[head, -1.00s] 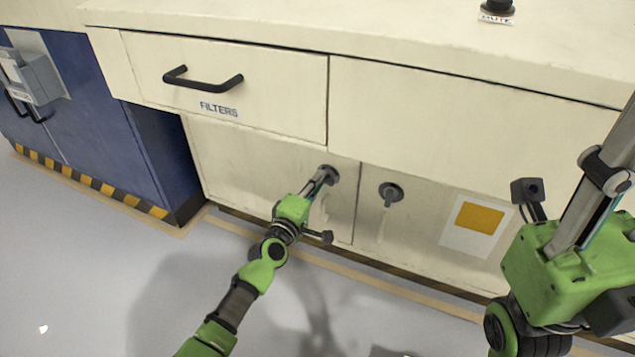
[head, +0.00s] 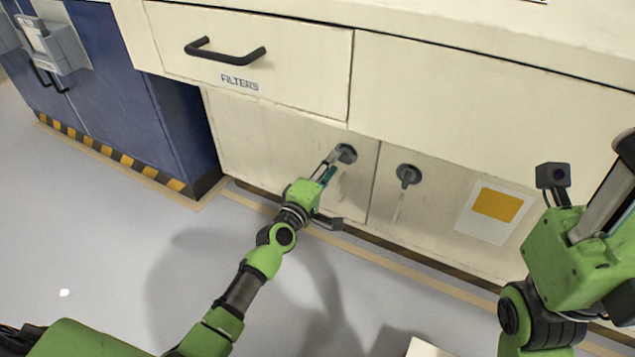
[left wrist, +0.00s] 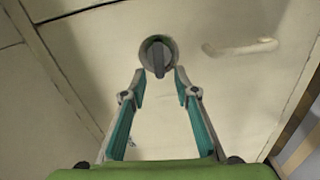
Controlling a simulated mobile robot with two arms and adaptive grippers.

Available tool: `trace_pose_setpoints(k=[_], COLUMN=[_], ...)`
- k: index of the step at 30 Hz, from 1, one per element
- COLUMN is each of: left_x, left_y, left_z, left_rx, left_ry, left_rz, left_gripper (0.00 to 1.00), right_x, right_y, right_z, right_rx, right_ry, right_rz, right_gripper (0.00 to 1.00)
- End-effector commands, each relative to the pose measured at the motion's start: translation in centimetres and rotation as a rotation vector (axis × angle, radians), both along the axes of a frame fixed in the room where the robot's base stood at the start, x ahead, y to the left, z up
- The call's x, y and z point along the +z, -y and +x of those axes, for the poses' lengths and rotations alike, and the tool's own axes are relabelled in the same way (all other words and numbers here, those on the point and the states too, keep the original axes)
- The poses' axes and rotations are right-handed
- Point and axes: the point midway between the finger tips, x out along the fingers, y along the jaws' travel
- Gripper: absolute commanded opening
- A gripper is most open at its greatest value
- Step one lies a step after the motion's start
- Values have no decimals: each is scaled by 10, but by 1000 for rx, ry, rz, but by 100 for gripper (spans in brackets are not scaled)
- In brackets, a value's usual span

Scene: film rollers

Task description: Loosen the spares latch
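A dark round latch (head: 347,153) with a turning handle sits on the left lower cabinet door. It also shows in the left wrist view (left wrist: 158,58), its handle pointing down in that picture. My left gripper (head: 336,158) is at this latch; in the left wrist view its two fingers (left wrist: 159,80) are spread, one on each side of the handle's lower end, with gaps between. A similar latch (head: 408,174) is on the right door. I see no readable spares label. My right gripper (head: 612,185) is at the right edge, its fingertips not clearly shown.
A drawer marked FILTERS (head: 250,60) with a black handle (head: 225,52) is above the left door. A pale door handle (left wrist: 240,47) is beside the latch. A blue cabinet (head: 120,90) stands at left. A yellow-and-white sign (head: 497,205) is on the right door. Grey floor is open in front.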

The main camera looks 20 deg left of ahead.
Motion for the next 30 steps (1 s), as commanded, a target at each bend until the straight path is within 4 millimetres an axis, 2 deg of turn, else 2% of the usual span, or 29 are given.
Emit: trace_pose_setpoints(k=[6, 13, 19, 30], left_x=[-2, -1, 0, 0], left_y=[-9, -16, -18, -18], left_z=[-45, -79, -91, -92], left_rx=[0, 0, 0, 0], left_ry=[-2, -1, -1, 0], left_rz=[0, 0, -1, -1], left_gripper=[28, 28, 28, 28], right_x=[0, 0, 0, 0], right_y=[0, 0, 0, 0], right_z=[0, 0, 0, 0], right_rx=[0, 0, 1, 1], right_ry=[-1, -2, -2, -2], right_rz=[0, -2, -2, -2], right_gripper=[40, 40, 40, 40])
